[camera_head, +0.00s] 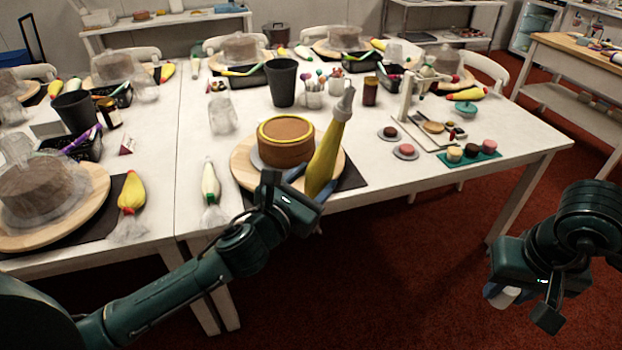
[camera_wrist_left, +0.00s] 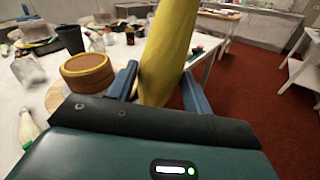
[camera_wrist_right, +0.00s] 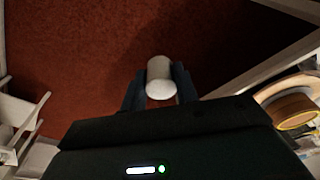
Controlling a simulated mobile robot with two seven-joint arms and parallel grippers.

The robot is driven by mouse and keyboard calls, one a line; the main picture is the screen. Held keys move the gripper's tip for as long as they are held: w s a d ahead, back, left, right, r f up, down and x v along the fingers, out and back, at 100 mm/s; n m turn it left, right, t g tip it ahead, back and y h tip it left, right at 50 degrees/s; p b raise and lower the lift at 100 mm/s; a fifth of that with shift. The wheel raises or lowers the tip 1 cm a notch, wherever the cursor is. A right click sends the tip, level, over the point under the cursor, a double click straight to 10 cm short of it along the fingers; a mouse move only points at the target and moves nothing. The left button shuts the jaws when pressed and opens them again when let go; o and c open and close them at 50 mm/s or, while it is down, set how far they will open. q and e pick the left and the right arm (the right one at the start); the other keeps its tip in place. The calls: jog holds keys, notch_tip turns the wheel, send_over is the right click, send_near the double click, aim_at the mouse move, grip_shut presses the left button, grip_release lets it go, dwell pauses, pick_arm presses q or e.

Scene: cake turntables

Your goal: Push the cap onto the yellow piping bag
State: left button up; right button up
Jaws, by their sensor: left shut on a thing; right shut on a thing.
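The yellow piping bag (camera_head: 325,158) is held tilted slightly right, with its grey-white nozzle (camera_head: 344,103) pointing up, in front of the brown cake. My left gripper (camera_head: 312,187) is shut around its lower part; the yellow body also fills the middle of the left wrist view (camera_wrist_left: 166,55). The cap (camera_wrist_right: 159,78) is a small white cylinder between the fingers of my right gripper (camera_wrist_right: 158,88), which is shut on it. In the head view the cap (camera_head: 505,296) is at the lower right, over the floor, well apart from the bag and lower than the nozzle.
The brown cake (camera_head: 285,150) with a yellow ring stands on a round wooden turntable (camera_head: 243,160). A black cup (camera_head: 283,85), a white-green piping bag (camera_head: 210,183) and small cakes on a green mat (camera_head: 470,158) are on the white table. Open red floor separates my grippers.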

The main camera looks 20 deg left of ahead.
jog(key=w+a+r+y, duration=0.1)
jog(key=w+a+r, duration=0.4)
jog(key=a+r, duration=0.45)
jog(key=w+a+r+m+y, duration=0.1)
jog(key=w+a+r, duration=0.4)
jog(key=a+r, duration=0.45)
jog(key=w+a+r+y, duration=0.1)
jog(key=w+a+r, duration=0.55)
jog(key=r, duration=0.55)
send_over(350, 89)
jog(key=d, duration=0.2)
jog(key=shift+g, duration=0.3)
jog(key=shift+d+x, duration=0.25)
jog(key=shift+x, duration=1.15)
jog(key=shift+d+x, duration=0.2)
jog(key=shift+x, duration=1.15)
jog(key=shift+s+f, duration=0.2)
jog(key=shift+f, duration=0.05)
jog(key=shift+a+f, duration=0.15)
jog(key=shift+f, duration=0.2)
jog(key=shift+x, duration=0.8)
jog(key=shift+s+x, duration=0.15)
jog(key=shift+x, duration=0.55)
jog(key=shift+s+x, duration=0.15)
jog(key=shift+x, duration=0.55)
